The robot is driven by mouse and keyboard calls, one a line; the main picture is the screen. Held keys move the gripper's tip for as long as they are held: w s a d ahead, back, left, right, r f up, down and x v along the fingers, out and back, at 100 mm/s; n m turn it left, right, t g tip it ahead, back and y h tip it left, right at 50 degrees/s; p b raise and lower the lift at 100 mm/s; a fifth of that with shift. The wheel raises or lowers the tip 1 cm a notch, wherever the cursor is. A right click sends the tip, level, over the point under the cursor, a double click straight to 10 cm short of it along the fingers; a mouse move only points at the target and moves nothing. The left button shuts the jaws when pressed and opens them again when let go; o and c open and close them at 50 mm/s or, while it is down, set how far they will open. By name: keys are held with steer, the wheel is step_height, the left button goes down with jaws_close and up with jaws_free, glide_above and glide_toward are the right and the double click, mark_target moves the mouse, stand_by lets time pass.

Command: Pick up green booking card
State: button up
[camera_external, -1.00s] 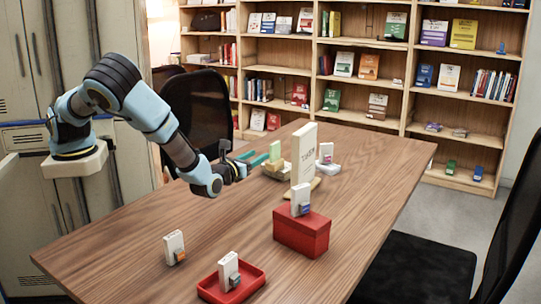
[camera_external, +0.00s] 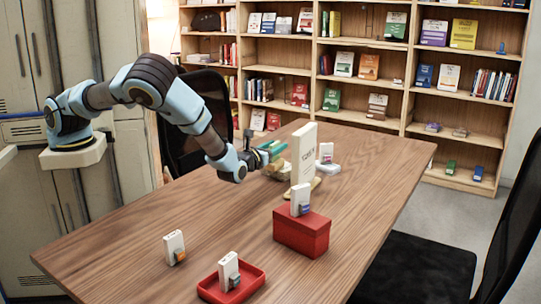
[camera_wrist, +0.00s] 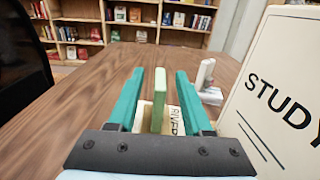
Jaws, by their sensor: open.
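The green booking card (camera_wrist: 157,100) stands upright, seen nearly edge-on in the wrist view. It rises from a pale holder (camera_wrist: 174,121) with partly hidden dark lettering. My gripper (camera_wrist: 160,76) is open, with one teal finger on each side of the card and a visible gap on both sides. In the external view my gripper (camera_external: 273,148) is over the far part of the table, behind the white "STUDY" sign. I cannot make out the card itself there, and the pale holder (camera_external: 277,173) is partly hidden.
The white sign (camera_external: 303,153) stands close on the right, also in the wrist view (camera_wrist: 284,85). A white card stand (camera_external: 326,160) is beyond it. A red box (camera_external: 302,234) and red tray (camera_external: 258,278) stand nearer. The table's right side is clear.

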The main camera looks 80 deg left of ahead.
jaws_close()
stand_by(0.3)
stand_by(1.1)
